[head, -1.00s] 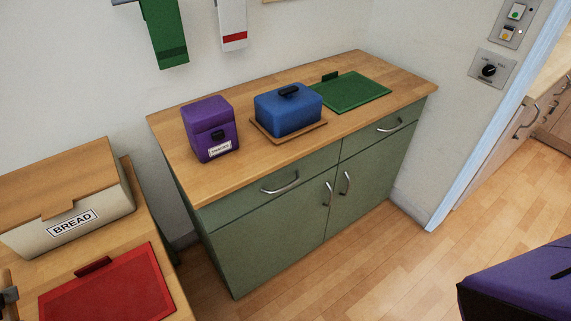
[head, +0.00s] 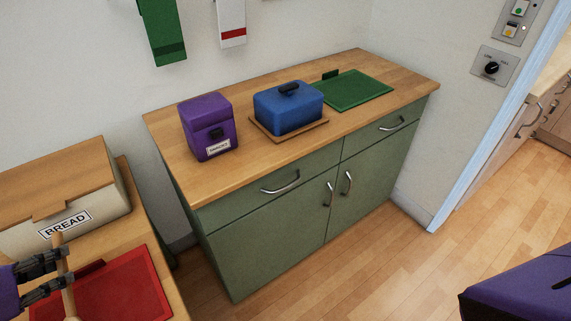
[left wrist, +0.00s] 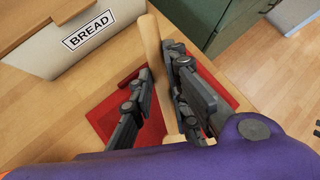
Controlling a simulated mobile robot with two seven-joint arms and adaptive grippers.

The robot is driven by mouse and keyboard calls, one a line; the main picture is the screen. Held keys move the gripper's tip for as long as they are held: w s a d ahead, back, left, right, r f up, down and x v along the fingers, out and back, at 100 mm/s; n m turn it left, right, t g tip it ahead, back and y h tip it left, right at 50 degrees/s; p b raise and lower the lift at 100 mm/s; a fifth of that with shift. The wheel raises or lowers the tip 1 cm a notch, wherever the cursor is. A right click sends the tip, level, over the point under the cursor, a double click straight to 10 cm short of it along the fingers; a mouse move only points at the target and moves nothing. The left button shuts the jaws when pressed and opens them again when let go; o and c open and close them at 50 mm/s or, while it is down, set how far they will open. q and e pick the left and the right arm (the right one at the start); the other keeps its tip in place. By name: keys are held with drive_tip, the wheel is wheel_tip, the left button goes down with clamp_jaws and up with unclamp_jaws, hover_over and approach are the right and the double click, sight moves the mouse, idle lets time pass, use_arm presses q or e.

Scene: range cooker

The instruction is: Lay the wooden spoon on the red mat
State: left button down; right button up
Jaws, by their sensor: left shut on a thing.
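The red mat (head: 130,288) lies on the wooden counter at the lower left of the head view, with a dark red tab at its back edge. It also shows on both sides of my fingers in the left wrist view (left wrist: 104,112). My left gripper (head: 66,266) is shut on the wooden spoon (head: 68,300) and holds it steeply tilted over the left part of the mat. My right gripper is not in view.
A bread bin (head: 75,205) stands right behind the mat. The green cabinet (head: 275,215) to the right carries a purple canister (head: 208,125), a blue butter dish (head: 288,108) and a green mat (head: 350,90). A gap separates the two counters.

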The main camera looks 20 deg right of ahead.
use_arm(q)
drive_tip(key=shift+f, duration=1.35)
drive_tip(key=shift+f, duration=0.15)
drive_tip(key=c, duration=1.7)
unclamp_jaws()
drive_tip(key=shift+r, duration=0.25)
drive_tip(key=shift+s+a+r, duration=0.2)
drive_tip(key=shift+s, duration=0.1)
drive_tip(key=v, duration=1.1)
